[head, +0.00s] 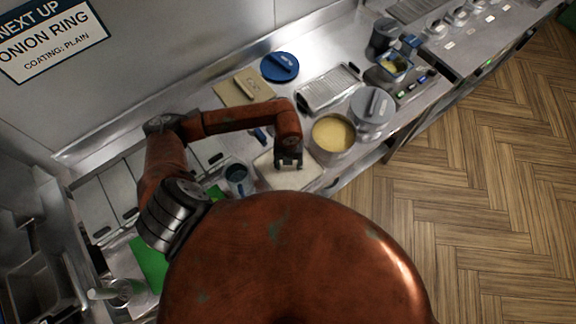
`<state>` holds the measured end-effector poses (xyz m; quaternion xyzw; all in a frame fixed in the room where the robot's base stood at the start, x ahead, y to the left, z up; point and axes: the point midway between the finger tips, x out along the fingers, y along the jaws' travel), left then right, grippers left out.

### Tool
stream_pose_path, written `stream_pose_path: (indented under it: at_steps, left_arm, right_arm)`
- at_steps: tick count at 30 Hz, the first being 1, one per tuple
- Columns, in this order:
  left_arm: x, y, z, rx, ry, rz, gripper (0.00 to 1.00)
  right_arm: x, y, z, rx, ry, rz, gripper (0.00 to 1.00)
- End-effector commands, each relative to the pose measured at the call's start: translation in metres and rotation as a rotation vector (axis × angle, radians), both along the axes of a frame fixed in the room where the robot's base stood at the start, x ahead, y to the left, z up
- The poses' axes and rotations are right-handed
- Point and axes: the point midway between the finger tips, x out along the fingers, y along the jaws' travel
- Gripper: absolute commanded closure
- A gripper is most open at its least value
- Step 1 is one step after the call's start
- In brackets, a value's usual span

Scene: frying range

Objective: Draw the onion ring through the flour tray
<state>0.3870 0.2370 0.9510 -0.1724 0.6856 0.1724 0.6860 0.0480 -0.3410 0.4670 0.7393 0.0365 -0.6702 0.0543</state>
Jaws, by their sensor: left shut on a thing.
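My left gripper (289,162) points down over the flour tray (306,180), a shallow pale tray on the steel counter. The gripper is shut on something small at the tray. I take it to be the onion ring, but its shape is hidden by the fingers and too small to make out. I cannot tell whether it touches the flour. My right gripper is not in view.
A bowl of yellow batter (333,133) stands right of the tray, beside a grey lidded container (371,108). A dark cup (237,178) stands left of it. Behind are a tan board (243,88), a blue lid (280,67) and a wire rack (329,88).

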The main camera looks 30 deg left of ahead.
Motion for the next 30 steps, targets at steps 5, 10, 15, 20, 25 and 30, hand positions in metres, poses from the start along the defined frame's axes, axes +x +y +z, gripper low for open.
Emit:
stream_pose_path:
  at_steps: [5,10,15,20,25,30]
  left_arm:
    - [0.0,0.0,0.017,0.0,-0.001,0.0,0.7]
    - [0.0,0.0,0.03,-0.001,0.0,0.0,0.7]
    - [0.0,0.0,0.043,-0.001,0.0,0.001,0.7]
    - [0.0,0.0,0.055,0.0,-0.001,0.001,0.7]
    - [0.0,0.0,0.068,0.0,-0.001,0.0,0.7]
    - [0.0,0.0,0.072,0.0,0.0,0.0,0.7]
  right_arm:
    - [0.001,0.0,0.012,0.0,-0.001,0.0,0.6]
    - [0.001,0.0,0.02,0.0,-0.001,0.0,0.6]
    - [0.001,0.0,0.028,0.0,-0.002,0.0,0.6]
    - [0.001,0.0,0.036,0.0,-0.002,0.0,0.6]
    - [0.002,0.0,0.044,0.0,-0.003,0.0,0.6]
    - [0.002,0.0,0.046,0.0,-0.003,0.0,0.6]
